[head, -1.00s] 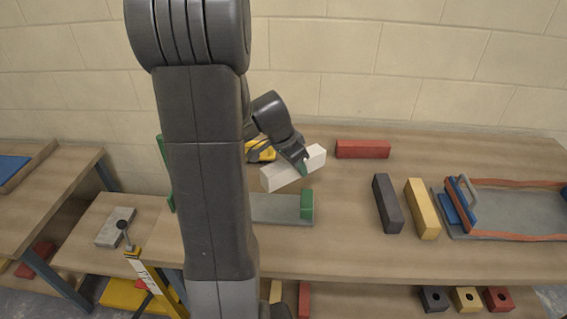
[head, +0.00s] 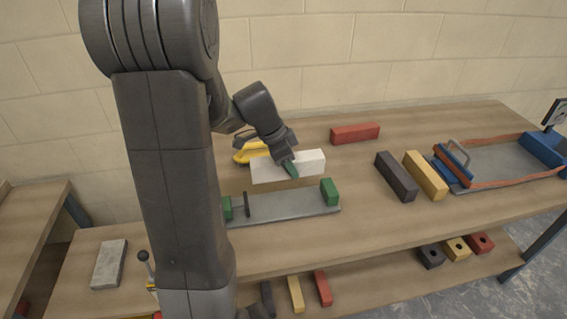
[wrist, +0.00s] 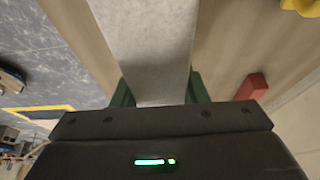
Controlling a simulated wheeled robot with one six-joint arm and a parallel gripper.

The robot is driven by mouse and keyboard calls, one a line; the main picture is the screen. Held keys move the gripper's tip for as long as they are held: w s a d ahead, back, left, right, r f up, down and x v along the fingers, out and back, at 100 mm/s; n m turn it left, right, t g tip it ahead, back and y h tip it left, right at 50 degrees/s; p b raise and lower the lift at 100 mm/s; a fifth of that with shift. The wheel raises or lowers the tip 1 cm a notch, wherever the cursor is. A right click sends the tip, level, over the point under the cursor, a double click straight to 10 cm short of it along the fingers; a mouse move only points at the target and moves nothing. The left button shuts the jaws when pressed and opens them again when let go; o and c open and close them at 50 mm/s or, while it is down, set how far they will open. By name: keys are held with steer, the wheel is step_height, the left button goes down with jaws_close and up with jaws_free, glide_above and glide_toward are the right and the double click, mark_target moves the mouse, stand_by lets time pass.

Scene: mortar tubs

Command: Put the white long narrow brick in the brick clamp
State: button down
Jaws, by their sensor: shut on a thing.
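The white long narrow brick (head: 311,163) is held in my gripper (head: 289,167). A green finger pad shows against its near side in the head view. In the wrist view the brick (wrist: 147,45) runs between the two green finger pads (wrist: 160,92). The brick is roughly level and appears raised just behind the brick clamp (head: 285,207). The clamp is a grey plate with a green block (head: 329,192) at its right end and another green block with a dark screw part at its left. The space between the blocks is empty. My arm hides the clamp's far left end.
A yellow object (head: 245,153) sits behind my gripper. A red brick (head: 355,133), a dark brick (head: 397,177) and a yellow brick (head: 425,175) lie to the right. A grey tray with orange edging and blue blocks (head: 500,165) stands further right.

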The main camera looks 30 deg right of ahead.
mark_target(268, 161)
steer(key=shift+f+b, duration=3)
steer(key=shift+f, duration=1.6)
steer(key=shift+f+b, duration=0.85)
steer(key=shift+b, duration=0.3)
steer(key=shift+f+b, duration=0.5)
steer(key=shift+b, duration=0.05)
steer(key=c, duration=0.8)
jaws_free()
steer(key=shift+o, duration=0.2)
steer(key=p+v, duration=0.1)
steer(key=v, duration=1.3)
steer(key=shift+s, duration=0.1)
